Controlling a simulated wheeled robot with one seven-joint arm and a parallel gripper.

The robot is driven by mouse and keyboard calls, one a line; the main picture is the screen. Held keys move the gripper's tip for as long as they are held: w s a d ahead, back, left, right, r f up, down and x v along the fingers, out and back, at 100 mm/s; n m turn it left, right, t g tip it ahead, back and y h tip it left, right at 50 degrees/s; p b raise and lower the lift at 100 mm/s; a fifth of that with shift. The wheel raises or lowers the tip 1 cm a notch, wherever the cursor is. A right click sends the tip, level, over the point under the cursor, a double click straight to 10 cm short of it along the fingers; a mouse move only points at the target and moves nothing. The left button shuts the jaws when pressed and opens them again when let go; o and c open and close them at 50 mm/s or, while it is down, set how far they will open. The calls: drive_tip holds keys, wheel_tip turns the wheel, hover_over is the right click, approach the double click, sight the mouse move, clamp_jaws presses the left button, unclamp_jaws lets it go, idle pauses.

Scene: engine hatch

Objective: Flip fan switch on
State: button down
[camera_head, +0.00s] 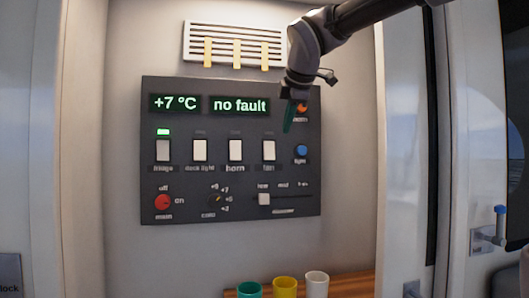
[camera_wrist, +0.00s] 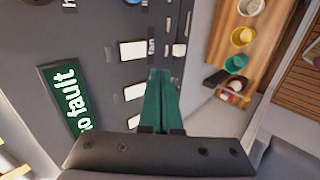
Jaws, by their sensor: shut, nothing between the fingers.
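The fan switch (camera_head: 269,150) is a white rocker, the rightmost in a row of similar switches on the dark control panel (camera_head: 240,178). The small lamp strip above it looks dark. The tilt of the rocker is hard to tell. In the wrist view the fan switch (camera_wrist: 133,50) is the large white rectangle up and left of my fingertips. My gripper (camera_head: 287,128) has green fingers, shut and empty. They are in front of the panel, just above and right of the fan switch in the head view. The fingers also show in the wrist view (camera_wrist: 160,78), apart from the switch as far as visible.
The horn switch (camera_head: 235,150) is left of the fan switch, and the blue light button (camera_head: 301,151) is right. A slider (camera_head: 264,199) sits below. The fridge lamp (camera_head: 163,132) glows green. Cups, including a yellow cup (camera_head: 285,287), stand on a wooden shelf below.

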drive_tip(key=shift+w+a+r, duration=0.2)
drive_tip(key=shift+w+a, duration=0.25)
drive_tip(key=shift+a, duration=0.1)
approach(270, 158)
wheel_tip(270, 158, down, 3)
drive_tip(key=w, duration=0.1)
drive_tip(key=w+f, duration=0.1)
drive_tip(key=w, duration=0.1)
drive_tip(key=shift+w+a+f, duration=0.1)
drive_tip(key=shift+a+f, duration=0.1)
drive_tip(key=shift+a, duration=0.2)
drive_tip(key=shift+w+a, duration=0.1)
drive_tip(key=shift+w, duration=0.4)
